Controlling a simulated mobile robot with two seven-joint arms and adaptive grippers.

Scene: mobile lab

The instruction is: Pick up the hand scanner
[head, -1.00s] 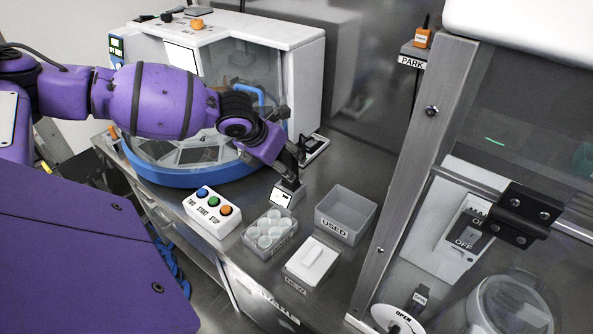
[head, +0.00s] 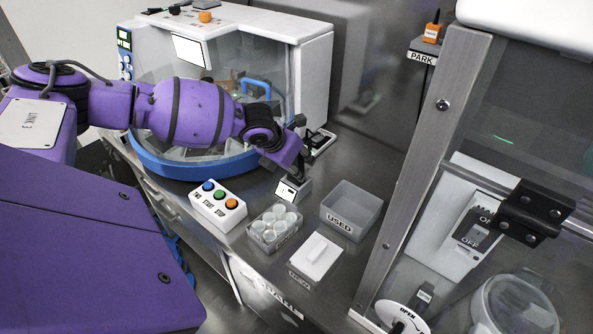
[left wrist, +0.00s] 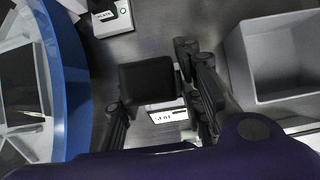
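My left gripper (head: 297,172) reaches down over a small grey block with a white label (head: 288,190) on the steel bench. In the left wrist view, a dark block (left wrist: 147,84), which looks like the hand scanner, lies between the spread fingers of the left gripper (left wrist: 160,98). A white label (left wrist: 167,116) shows beside it; its text is too small to read surely. The fingers look open around the block, and I cannot see firm contact. In the head view the gripper hides most of the block. My right gripper is not in view.
A centrifuge-like machine with a blue rim (head: 190,170) stands left. A button box (head: 218,206), a tray of round vials (head: 274,228), a white-lidded box (head: 315,257) and the USED bin (head: 350,210) stand close in front. A PARK shelf (head: 430,52) holds an orange device (head: 432,32).

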